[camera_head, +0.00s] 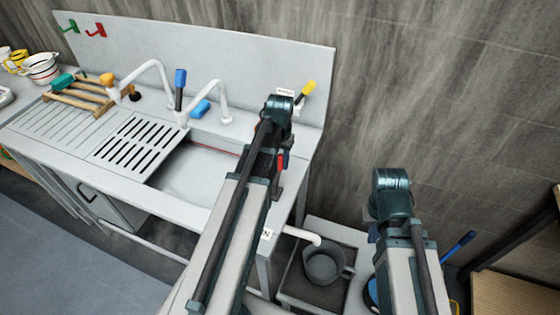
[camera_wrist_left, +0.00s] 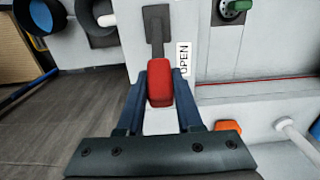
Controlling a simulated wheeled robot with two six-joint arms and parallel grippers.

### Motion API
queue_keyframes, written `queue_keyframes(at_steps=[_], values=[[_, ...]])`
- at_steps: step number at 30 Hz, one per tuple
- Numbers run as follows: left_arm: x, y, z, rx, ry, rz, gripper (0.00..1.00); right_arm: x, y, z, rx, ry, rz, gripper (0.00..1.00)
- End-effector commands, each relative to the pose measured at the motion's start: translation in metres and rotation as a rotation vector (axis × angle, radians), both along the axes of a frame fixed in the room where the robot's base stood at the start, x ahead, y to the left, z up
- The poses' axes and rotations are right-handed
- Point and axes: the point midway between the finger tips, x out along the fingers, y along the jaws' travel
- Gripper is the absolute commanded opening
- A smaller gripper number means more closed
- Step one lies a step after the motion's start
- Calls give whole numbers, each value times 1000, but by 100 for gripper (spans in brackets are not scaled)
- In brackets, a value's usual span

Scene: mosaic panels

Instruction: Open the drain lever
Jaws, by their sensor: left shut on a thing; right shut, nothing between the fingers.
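The drain lever has a red handle (camera_wrist_left: 160,82) on a grey stem (camera_wrist_left: 156,28), beside a white "OPEN" label (camera_wrist_left: 184,60) in the left wrist view. My left gripper (camera_wrist_left: 160,88) is shut on the red handle, with one finger on each side. In the head view a red piece of the lever (camera_head: 281,160) shows beside my left arm at the sink's right end; my arm hides the left fingers there. My right arm stands to the right of the sink, and its fingers do not show.
A white drain pipe (camera_head: 302,236) ends above a grey pot (camera_head: 324,264) below the sink's right end. A slotted plate (camera_head: 127,139) lies at the basin's left. Faucets and a wooden rack (camera_head: 80,98) stand behind. A blue-handled object (camera_head: 458,247) is at the right.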

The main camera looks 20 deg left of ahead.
Motion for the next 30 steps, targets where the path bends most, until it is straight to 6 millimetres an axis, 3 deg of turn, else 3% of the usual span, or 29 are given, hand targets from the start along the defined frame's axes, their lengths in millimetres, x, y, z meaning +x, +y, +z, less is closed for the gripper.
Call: queue_keyframes(at_steps=[11,18,28,29,30], values=[[0,0,0,0,-1,0,0,0,0,0,0,0,0,0],[-16,-2,5,5,-113,0,0,0,0,4,0,0,0,0],[-14,-1,6,7,-134,-1,0,0,0,4,0,0,0,0],[-14,-1,6,7,-134,-1,38,0,0,4,0,0,0,0],[-14,-1,6,7,-134,-1,46,0,0,4,0,0,0,0]])
